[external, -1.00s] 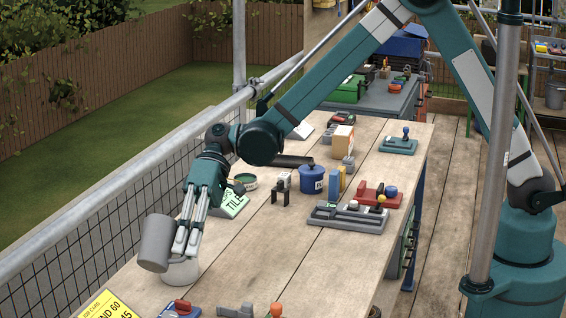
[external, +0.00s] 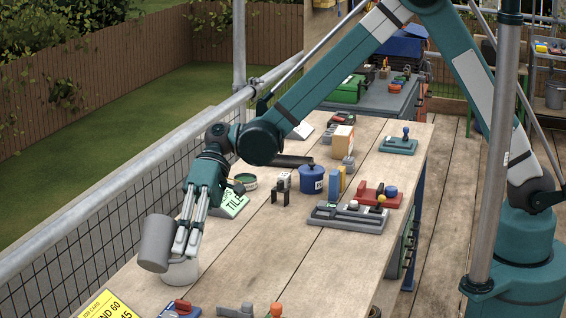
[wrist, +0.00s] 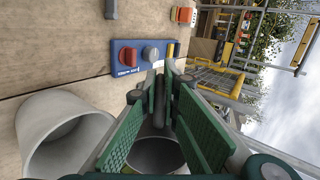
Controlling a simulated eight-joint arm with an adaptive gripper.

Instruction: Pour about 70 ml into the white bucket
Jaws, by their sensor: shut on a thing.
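My gripper (external: 187,242) is shut on a grey cylindrical cup (external: 156,244), which leans a little in the external view. The white bucket (external: 183,273) stands on the bench just below and to the right of the cup, partly hidden by the cup and my fingers. In the wrist view, the cup (wrist: 155,157) shows between my finger pads, and the open bucket (wrist: 40,112) is to its left. No liquid or stream is visible in either vessel, and I cannot tell the cup's fill level.
A blue panel with knobs (wrist: 144,57) lies ahead in the wrist view. A yellow job card (external: 107,306) is at the near bench edge. A blue lidded pot (external: 312,179) and a grey tray (external: 345,222) stand farther along. A rail (external: 95,220) runs along the left.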

